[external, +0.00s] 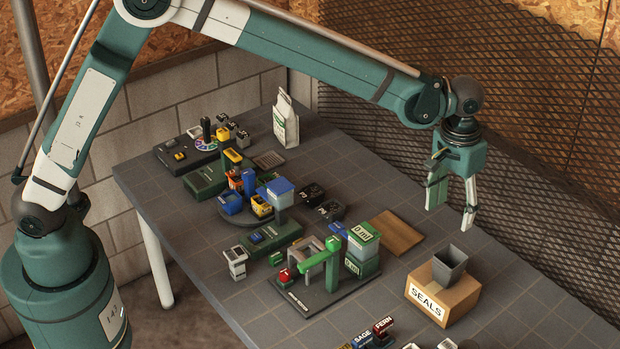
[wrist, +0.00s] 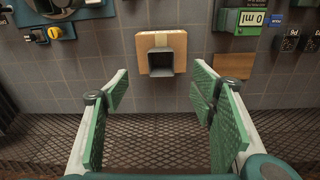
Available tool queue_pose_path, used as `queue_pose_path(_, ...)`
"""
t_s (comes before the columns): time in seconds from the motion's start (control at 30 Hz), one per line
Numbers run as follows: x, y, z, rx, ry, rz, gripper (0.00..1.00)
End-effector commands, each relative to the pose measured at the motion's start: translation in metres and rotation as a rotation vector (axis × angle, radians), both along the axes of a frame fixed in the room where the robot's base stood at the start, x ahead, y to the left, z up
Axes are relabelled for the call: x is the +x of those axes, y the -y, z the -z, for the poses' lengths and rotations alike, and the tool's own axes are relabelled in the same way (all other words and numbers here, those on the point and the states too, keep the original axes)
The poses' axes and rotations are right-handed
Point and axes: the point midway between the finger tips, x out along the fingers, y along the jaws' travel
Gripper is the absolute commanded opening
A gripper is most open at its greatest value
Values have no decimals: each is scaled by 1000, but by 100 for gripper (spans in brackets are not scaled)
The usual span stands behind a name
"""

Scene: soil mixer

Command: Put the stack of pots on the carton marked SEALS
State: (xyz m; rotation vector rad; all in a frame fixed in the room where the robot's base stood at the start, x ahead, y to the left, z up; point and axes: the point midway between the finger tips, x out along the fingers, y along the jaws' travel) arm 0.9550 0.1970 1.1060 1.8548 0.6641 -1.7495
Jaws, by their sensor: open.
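The carton marked SEALS (external: 431,302) is a brown box on the table at the lower right of the external view. The stack of pots (external: 449,265), dark grey and square, stands upright on top of the carton. In the wrist view the carton (wrist: 142,44) lies ahead, with the dark mouth of the pots (wrist: 166,62) at its near edge. My gripper (external: 450,219) is open and empty, apart from the pots, above and behind them. Its two green-padded fingers (wrist: 160,105) spread wide in the wrist view.
A flat brown board (external: 395,232) lies left of the carton. Green boxes marked "0 ml" (external: 362,250) and a green stand with a red knob (external: 331,262) are further left. Small labelled blocks (external: 375,333) sit at the front. A mesh wall (external: 520,130) runs along the back.

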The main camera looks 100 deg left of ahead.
Motion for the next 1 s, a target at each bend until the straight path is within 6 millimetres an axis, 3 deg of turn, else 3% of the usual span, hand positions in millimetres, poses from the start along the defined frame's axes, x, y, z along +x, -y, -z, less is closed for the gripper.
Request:
queue_pose_path(0.5, -76, 48, -85, 27, 92, 121, 56)
queue_pose_path(1.0, -160, 90, -142, 58, 181, 237, 56)
